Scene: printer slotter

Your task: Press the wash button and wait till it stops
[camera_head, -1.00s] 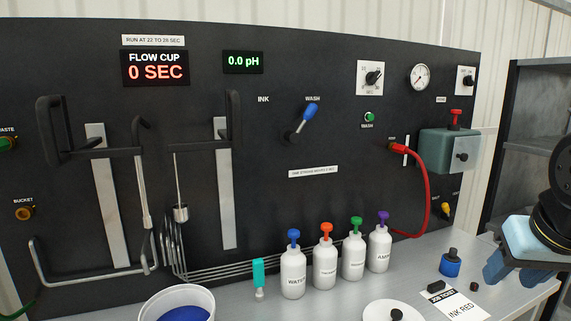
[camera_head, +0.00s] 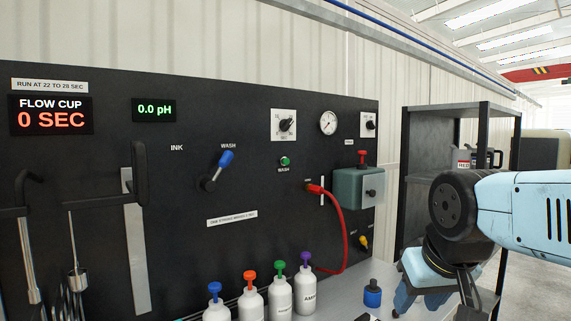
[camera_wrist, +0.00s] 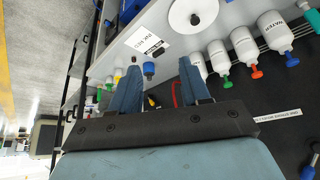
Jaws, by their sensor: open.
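The wash button (camera_head: 285,161) is a small green button on the black panel, with a "WASH" label just under it. To its left, a blue-handled lever (camera_head: 217,170) tilts up and right toward another "WASH" label, away from "INK". My gripper (camera_head: 424,296) is at the lower right in the head view, well to the right of the button and apart from the panel. In the wrist view, the two blue fingers of my gripper (camera_wrist: 160,85) stand apart with nothing held between them. I cannot make out the wash button in the wrist view.
Several white bottles (camera_head: 280,290) with coloured tops stand along the panel's foot. A red hose (camera_head: 341,222) loops from the panel near a teal box (camera_head: 358,190). A blue-capped item (camera_head: 372,294) stands on the bench. A dark shelf (camera_head: 425,125) is behind my arm. The display (camera_head: 51,115) reads 0 SEC.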

